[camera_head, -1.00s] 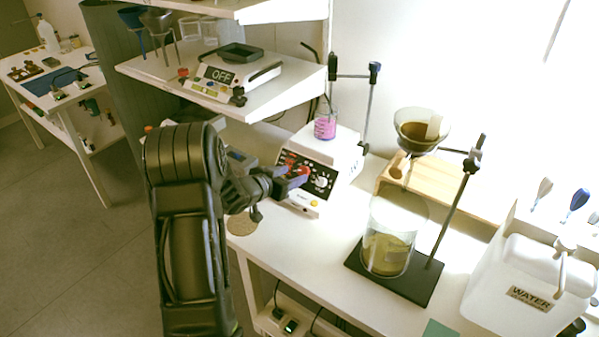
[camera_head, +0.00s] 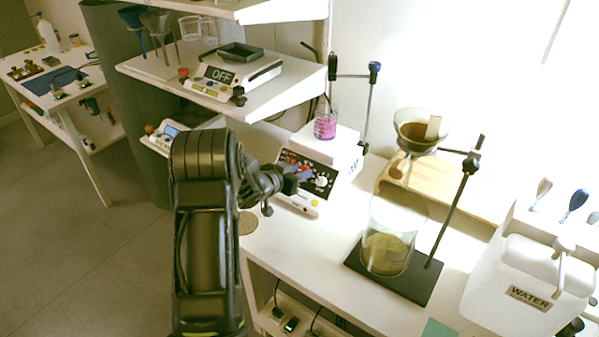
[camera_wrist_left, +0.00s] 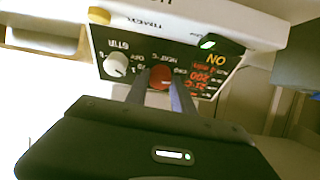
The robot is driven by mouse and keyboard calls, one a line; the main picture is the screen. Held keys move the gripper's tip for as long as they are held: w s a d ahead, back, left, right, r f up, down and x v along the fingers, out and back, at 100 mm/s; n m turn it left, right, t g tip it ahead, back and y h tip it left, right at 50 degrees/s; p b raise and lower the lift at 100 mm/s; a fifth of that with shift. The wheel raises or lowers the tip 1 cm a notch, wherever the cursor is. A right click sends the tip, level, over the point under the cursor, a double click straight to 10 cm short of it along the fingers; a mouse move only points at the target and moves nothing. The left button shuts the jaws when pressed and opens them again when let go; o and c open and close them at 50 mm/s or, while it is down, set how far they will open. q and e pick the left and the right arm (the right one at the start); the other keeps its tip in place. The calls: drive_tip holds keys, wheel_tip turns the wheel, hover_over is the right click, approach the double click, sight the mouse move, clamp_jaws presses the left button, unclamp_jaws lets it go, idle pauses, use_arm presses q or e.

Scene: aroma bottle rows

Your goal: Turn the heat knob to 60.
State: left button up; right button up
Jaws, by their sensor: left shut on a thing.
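The white hotplate (camera_head: 344,150) has a black front panel facing me. Its red heat knob (camera_wrist_left: 160,77) shows upside down in the wrist view. My left gripper (camera_head: 297,178) is at this panel; in the wrist view its two fingers (camera_wrist_left: 159,92) are shut on the red knob, one on each side. The wrist view also shows a white knob (camera_wrist_left: 117,65) beside it, an orange lit word that reads ON upside down, and a red display (camera_wrist_left: 197,77) with small digits I cannot read surely. The knob's pointer is not clear. My right gripper is not in view.
A beaker of pink liquid (camera_head: 325,126) stands on the hotplate. A stand with a funnel (camera_head: 421,128) and a beaker (camera_head: 388,245) is to the right. A white water container (camera_head: 530,275) is at the far right. A shelf (camera_head: 262,100) with another device is above left.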

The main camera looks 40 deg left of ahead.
use_arm(q)
clamp_jaws()
